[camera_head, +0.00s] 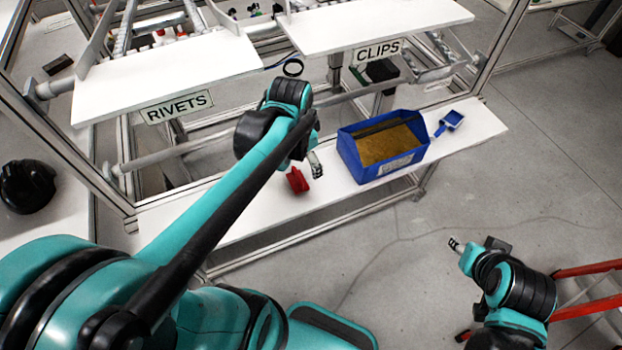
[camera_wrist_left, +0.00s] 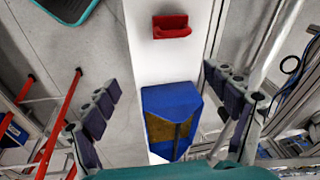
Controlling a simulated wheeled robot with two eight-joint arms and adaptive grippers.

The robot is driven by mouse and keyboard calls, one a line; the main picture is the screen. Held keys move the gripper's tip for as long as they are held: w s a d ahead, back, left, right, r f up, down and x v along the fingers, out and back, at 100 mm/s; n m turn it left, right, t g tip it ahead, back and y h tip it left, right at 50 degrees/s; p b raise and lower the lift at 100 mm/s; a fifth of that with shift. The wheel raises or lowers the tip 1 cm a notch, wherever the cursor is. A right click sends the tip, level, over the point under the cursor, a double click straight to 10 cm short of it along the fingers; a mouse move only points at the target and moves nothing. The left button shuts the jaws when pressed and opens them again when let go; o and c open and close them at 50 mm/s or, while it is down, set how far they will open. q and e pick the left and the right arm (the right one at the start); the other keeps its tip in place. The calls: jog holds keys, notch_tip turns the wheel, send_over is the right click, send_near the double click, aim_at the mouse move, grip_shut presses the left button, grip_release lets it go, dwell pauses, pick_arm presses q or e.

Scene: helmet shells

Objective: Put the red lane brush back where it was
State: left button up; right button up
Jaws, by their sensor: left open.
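The red lane brush (camera_head: 297,180) stands on the white lower shelf (camera_head: 240,213), left of the blue bin. It also shows in the left wrist view (camera_wrist_left: 171,26), near the top, beyond the bin. My left gripper (camera_head: 315,164) is above the shelf, just right of the brush in the head view. In the left wrist view its two fingers (camera_wrist_left: 158,95) are spread wide with nothing between them in grip. My right gripper (camera_head: 455,245) is over the floor at the lower right, away from the shelf. Its jaw state is too small to tell.
The blue bin (camera_head: 345,150) with brown contents stands on the shelf, with a blue scoop (camera_head: 449,122) to its right. White upper shelves carry RIVETS (camera_head: 177,107) and CLIPS (camera_head: 378,52) labels. A black helmet (camera_head: 27,187) lies left. A red ladder (camera_head: 585,270) stands right.

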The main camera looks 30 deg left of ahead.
pick_arm(q)
jog(key=s+d+r+n+t, duration=0.1)
jog(key=s+d+n+t, duration=0.3)
jog(key=s+d+n, duration=0.2)
jog(key=shift+s+r+t, duration=0.2)
jog(key=shift+s+t, duration=0.1)
jog(key=shift+s, duration=0.35)
